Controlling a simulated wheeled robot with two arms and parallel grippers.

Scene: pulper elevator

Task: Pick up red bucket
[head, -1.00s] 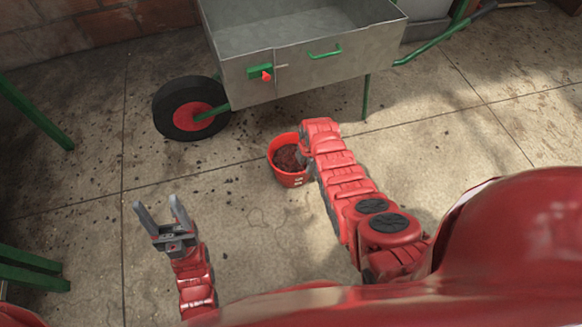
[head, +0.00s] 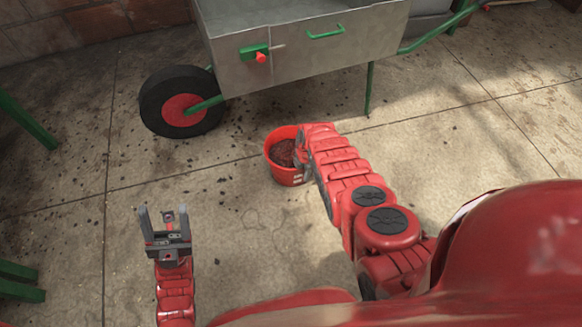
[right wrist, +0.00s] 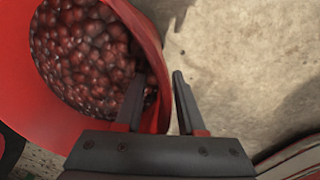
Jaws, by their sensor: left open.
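The red bucket (head: 287,177) stands on the concrete floor below the wheelbarrow, filled with dark red berries (head: 283,153). My right gripper (head: 301,151) is at the bucket's right rim in the head view, its fingers mostly hidden by my arm. The right wrist view shows the bucket (right wrist: 147,35) and the right gripper (right wrist: 156,88) open around its wall. One finger is inside, over the berries, and the other is outside with a gap to the wall. My left gripper (head: 163,213) is open and empty, left of the bucket and apart from it.
A grey metal wheelbarrow (head: 330,60) with green handles and a black wheel (head: 181,101) stands behind the bucket. Green legs (head: 28,121) show at the left edge. Dark bits lie scattered on the floor. The floor right of the bucket is clear.

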